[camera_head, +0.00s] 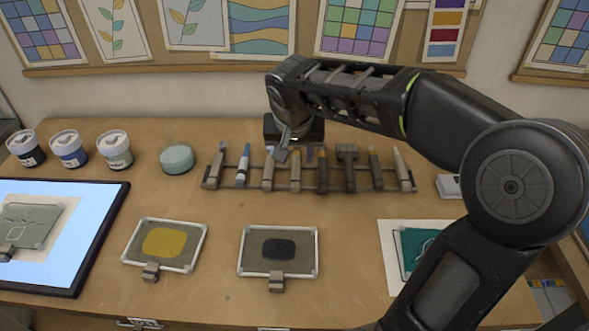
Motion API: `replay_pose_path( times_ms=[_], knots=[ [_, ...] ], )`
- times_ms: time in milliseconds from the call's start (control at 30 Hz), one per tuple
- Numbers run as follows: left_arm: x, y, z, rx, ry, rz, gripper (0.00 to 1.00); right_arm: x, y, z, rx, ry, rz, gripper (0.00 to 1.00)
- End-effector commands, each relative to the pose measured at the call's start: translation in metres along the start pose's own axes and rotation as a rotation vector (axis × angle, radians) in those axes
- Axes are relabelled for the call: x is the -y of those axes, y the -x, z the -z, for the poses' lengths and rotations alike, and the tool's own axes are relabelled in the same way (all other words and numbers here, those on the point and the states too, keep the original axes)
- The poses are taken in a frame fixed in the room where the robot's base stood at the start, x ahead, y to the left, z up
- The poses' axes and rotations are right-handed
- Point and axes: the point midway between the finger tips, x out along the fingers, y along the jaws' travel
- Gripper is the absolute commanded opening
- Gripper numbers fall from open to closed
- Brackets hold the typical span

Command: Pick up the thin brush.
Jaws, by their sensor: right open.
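I cannot tell for sure which is the thin brush. My right gripper (284,150) points down over the left-middle part of the rack, open, close to the tool tops there. Whether it touches any is unclear. The wrist hides part of what lies behind. My left gripper is not in view.
Paint jars (69,148) and a pale round pot (176,157) stand left of the rack. Two framed panels, yellow (165,244) and black (279,250), lie in front. A lit panel (92,231) is at left. A teal piece (415,248) is partly behind my right arm.

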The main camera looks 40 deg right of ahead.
Motion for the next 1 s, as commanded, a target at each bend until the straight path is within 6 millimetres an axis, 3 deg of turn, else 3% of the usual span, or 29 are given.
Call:
replay_pose_path(
  times_ms=[133,500,800,1000],
  knots=[
    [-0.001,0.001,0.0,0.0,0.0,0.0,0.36,-0.001,-0.015,-0.001,0.002,0.0,-0.002,0.45],
    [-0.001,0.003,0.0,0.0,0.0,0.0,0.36,-0.001,-0.019,-0.001,0.002,0.0,-0.001,0.45],
    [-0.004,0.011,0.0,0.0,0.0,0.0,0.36,-0.001,-0.059,-0.002,0.004,0.001,-0.002,0.45],
    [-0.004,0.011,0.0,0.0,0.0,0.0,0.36,-0.001,-0.068,-0.002,0.001,-0.001,0.0,0.45]
  ],
)
